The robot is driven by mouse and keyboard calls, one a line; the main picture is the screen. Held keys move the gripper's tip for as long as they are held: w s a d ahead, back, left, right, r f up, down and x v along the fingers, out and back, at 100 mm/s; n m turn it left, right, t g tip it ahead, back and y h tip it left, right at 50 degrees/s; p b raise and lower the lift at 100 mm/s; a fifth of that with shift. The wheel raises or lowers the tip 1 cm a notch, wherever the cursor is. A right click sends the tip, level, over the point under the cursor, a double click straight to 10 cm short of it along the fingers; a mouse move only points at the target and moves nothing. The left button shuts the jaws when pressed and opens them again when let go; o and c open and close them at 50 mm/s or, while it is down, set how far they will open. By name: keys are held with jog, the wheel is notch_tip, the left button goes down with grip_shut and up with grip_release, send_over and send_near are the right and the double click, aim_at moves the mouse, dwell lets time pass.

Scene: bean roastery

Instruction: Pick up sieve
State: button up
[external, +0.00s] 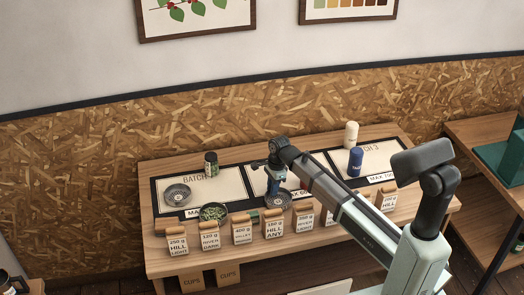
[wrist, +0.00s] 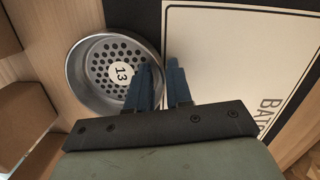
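A round grey metal sieve (wrist: 82,62) with a perforated bottom and a round label reading 13 (wrist: 121,73) fills the upper left of the wrist view. In the external view this sieve (external: 284,201) appears below my gripper, at the front of the middle mat. My gripper (wrist: 160,66) points down with its two blue fingers apart. The left finger overlaps the sieve's right side and the right finger is outside it, so they straddle the rim. Contact cannot be told. In the external view my gripper (external: 272,188) partly hides the sieve. Another grey sieve (external: 177,194) lies on the left mat.
A dish of green beans (external: 213,212) stands front left. Several labelled bags (external: 242,230) line the table's front edge, close to the sieve. A dark jar (external: 211,164), a blue can (external: 355,162) and a cream container (external: 351,134) stand farther back.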

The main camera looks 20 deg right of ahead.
grip_shut()
dwell(0.3)
